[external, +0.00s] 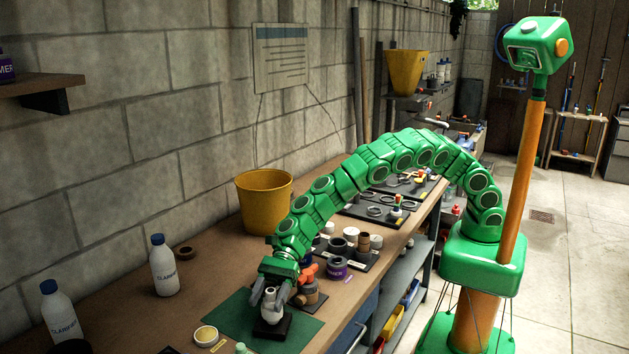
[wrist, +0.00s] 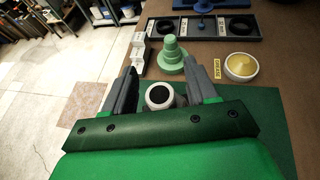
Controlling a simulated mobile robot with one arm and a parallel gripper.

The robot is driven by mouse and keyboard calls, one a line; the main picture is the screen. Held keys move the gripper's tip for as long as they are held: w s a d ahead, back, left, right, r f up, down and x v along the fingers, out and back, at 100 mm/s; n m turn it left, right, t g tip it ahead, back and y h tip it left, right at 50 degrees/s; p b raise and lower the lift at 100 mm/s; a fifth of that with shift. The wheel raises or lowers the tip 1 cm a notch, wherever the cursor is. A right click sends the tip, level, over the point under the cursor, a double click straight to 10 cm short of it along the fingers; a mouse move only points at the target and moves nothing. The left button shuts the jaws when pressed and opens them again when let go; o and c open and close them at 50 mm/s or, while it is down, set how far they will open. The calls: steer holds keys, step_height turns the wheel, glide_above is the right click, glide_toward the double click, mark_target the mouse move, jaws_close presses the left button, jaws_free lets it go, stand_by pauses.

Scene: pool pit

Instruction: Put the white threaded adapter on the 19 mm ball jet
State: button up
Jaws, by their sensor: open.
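My gripper (external: 270,293) is open and low over a dark green mat (external: 226,318) on the bench. Its two fingers stand on either side of a white round fitting (external: 269,312), which sits on a black block (external: 272,330). In the wrist view, the fitting (wrist: 160,96) lies between the fingers (wrist: 161,76) with a gap on each side. It shows a white rim around a dark centre. I cannot tell whether it is the adapter, the ball jet, or both together. No 19 mm marking is legible.
A pale green stepped cone (wrist: 172,58) and a cream dish with a yellow centre (wrist: 240,67) stand just beyond the fingers. An orange-handled valve (external: 308,272) is close beside my gripper. White bottles (external: 163,268) and a yellow bucket (external: 263,200) stand near the wall.

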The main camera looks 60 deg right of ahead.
steer(key=shift+r, duration=0.15)
steer(key=shift+d+r, duration=0.1)
steer(key=shift+d, duration=0.1)
steer(key=v, duration=1.1)
steer(key=shift+d, duration=0.3)
